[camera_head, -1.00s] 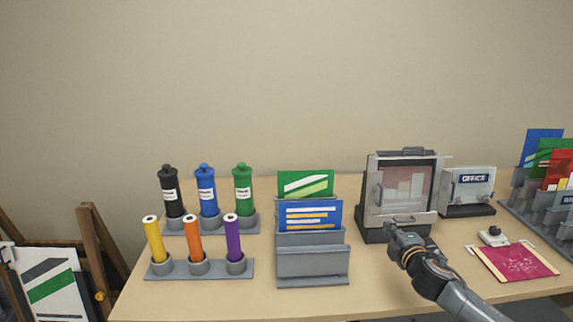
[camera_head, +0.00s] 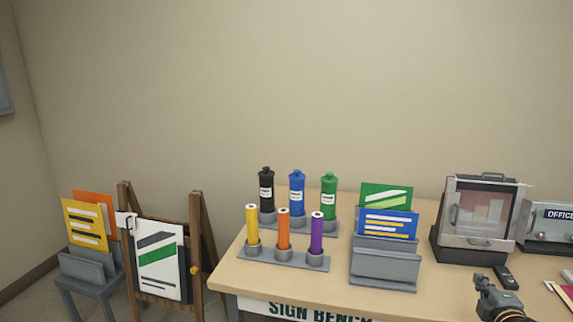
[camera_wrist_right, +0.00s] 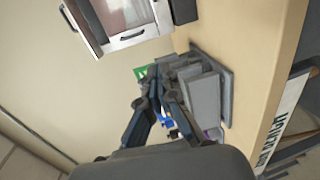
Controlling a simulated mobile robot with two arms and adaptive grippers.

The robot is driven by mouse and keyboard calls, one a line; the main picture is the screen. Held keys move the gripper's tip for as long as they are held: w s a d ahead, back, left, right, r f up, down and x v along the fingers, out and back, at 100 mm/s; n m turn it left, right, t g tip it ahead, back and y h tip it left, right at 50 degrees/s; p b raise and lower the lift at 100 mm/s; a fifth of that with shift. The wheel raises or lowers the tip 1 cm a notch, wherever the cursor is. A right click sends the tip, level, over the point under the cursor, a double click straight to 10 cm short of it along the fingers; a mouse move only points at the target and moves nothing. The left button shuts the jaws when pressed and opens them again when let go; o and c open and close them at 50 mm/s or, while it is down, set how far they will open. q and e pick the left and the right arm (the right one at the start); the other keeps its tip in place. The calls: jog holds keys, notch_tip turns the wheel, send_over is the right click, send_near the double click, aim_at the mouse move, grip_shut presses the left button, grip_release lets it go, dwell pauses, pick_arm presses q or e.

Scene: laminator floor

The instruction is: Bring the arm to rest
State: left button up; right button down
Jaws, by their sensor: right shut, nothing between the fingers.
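My right gripper (camera_head: 497,283) is at the lower right of the head view, over the front right part of the sign bench (camera_head: 262,275), in front of the laminator-like machine (camera_head: 480,215). In the right wrist view its fingers (camera_wrist_right: 157,88) are shut together with nothing between them. The machine's front also shows at the top of that view (camera_wrist_right: 118,15). The grey card rack (camera_wrist_right: 205,95) appears beyond the fingertips. My left gripper is not in view.
The grey rack (camera_head: 385,268) holds a green card and a blue card. Bottles (camera_head: 297,195) and coloured rolls (camera_head: 283,230) stand in holders at the bench's left. An easel (camera_head: 197,230) with a white sign and a stand (camera_head: 88,270) with yellow and orange cards are left of the bench.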

jog(key=s+a+f+m+g, duration=0.1)
jog(key=s+f+m+g, duration=0.15)
jog(key=s+f, duration=0.7)
jog(key=s+a+f+m+g, duration=0.1)
jog(key=s+f+m+g, duration=0.15)
jog(key=f, duration=1.45)
jog(key=s+a+f+m+g, duration=0.1)
jog(key=s+f+m+g, duration=0.3)
jog(key=f, duration=0.9)
jog(key=s+a+f+g+y, duration=0.1)
jog(key=s+a+f, duration=0.2)
jog(key=s+f, duration=0.3)
jog(key=s+a+f+m+g, duration=0.1)
jog(key=s+a+f, duration=0.25)
jog(key=s, duration=0.35)
jog(key=s+a+f+y, duration=0.1)
jog(key=s+a+f, duration=0.2)
jog(key=s+f, duration=0.3)
jog(key=s+a+f+m+g, duration=0.1)
jog(key=s+a+f, duration=0.1)
jog(key=s+a, duration=0.3)
jog(key=s+a+f+m+g+y, duration=0.1)
jog(key=s+a, duration=0.5)
jog(key=s, duration=0.8)
jog(key=shift+s+f+m+g+y, duration=0.3)
jog(key=shift+f+m+g, duration=0.2)
jog(key=shift+f+g, duration=0.3)
